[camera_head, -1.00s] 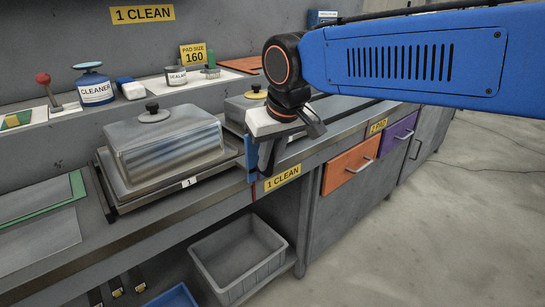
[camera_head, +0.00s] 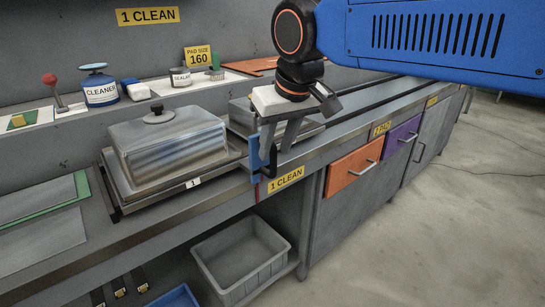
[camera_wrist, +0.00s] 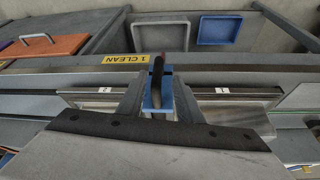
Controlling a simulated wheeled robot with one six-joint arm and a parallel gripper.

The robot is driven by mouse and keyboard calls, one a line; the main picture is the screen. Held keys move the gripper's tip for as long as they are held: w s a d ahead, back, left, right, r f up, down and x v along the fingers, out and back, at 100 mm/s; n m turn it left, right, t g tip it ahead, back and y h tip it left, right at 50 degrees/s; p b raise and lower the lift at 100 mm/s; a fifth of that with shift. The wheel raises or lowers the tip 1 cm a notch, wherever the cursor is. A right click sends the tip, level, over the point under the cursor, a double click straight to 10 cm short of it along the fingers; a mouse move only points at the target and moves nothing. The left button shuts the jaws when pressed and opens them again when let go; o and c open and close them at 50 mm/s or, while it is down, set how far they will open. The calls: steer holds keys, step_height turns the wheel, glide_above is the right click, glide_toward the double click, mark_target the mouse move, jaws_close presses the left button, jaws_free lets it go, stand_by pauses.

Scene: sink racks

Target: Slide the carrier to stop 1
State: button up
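The carrier with its metal trays (camera_head: 118,197) sits on the bench rail. Its blue front bracket (camera_head: 254,160) has a dark handle (camera_head: 270,166) standing out toward the aisle. A thin red mark (camera_head: 257,190) lies below the bracket, at the left end of the yellow "1 CLEAN" label (camera_head: 286,180). My gripper (camera_head: 277,150) is above the handle, fingers pointing down. In the wrist view the blue bracket (camera_wrist: 154,98) and dark handle (camera_wrist: 158,68) appear between the spread fingers of my gripper (camera_wrist: 158,105). Whether the fingers touch them is unclear.
A lidded metal pan (camera_head: 170,140) stands on the carrier's left tray. A grey bin (camera_head: 240,255) is on the shelf below. Orange (camera_head: 350,170) and purple (camera_head: 400,138) drawers have protruding handles at right.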

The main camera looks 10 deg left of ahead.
steer(key=v, duration=1.2)
steer(key=d+f+m, duration=0.1)
steer(key=d+f, duration=0.3)
steer(key=d, duration=0.3)
steer(key=d+f+m+h, duration=0.1)
steer(key=d+f+m, duration=0.1)
steer(key=d+f, duration=0.35)
steer(key=d+f+m, duration=0.1)
steer(key=d+f, duration=0.1)
steer(key=d, duration=0.7)
steer(key=s+d+f+m+h, duration=0.1)
steer(key=s+d+f+m, duration=0.1)
steer(key=s+d+f, duration=0.3)
steer(key=s+d+f+m+t, duration=0.1)
steer(key=s+d+f, duration=0.4)
steer(key=d+f, duration=0.5)
step_height(320, 180, down, 4)
steer(key=shift+s+d+r+m+h, duration=0.2)
steer(key=shift+m+h, duration=0.2)
steer(key=shift+m, duration=0.2)
steer(key=shift+a, duration=0.1)
